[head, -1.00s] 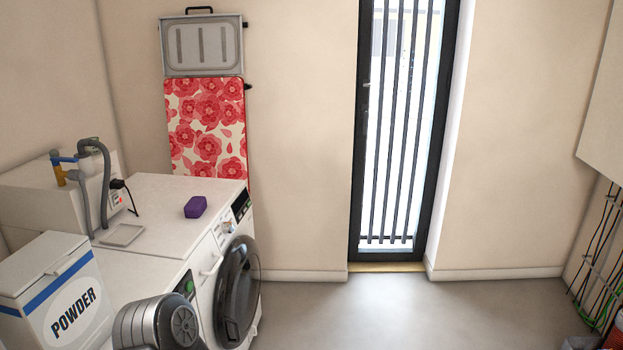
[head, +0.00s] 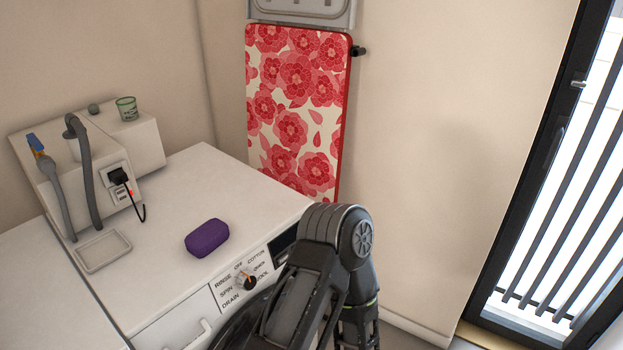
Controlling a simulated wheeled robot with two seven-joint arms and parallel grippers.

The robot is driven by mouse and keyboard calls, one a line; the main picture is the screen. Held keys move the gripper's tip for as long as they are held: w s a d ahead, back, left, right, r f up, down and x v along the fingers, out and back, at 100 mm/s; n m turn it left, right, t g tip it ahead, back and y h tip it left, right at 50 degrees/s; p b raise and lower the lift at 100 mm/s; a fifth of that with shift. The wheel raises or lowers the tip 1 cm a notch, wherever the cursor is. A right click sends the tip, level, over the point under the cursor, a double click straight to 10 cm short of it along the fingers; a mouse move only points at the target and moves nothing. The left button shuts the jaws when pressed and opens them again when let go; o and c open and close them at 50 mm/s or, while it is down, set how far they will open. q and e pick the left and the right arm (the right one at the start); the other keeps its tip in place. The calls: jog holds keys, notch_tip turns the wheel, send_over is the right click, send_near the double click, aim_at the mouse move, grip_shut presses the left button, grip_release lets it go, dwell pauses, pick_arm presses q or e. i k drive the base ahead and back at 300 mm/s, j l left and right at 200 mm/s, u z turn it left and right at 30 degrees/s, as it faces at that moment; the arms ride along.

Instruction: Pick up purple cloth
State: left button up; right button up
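The purple cloth (head: 207,238) is a small, rounded, folded block. It lies on the white top of the washing machine (head: 170,205), in the left half of the head view, behind the control panel. Nothing touches it or covers it. One of my dark arms rises from the bottom centre and bends to the right of the cloth, in front of the machine's front right corner. Neither gripper shows in the head view, so I cannot see their fingers.
A small grey tray (head: 103,250) lies left of the cloth. A floral ironing board (head: 295,110) hangs behind.

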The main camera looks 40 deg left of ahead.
aim_at(209, 236)
jog(key=i, duration=1.1)
jog(key=u, duration=4.35)
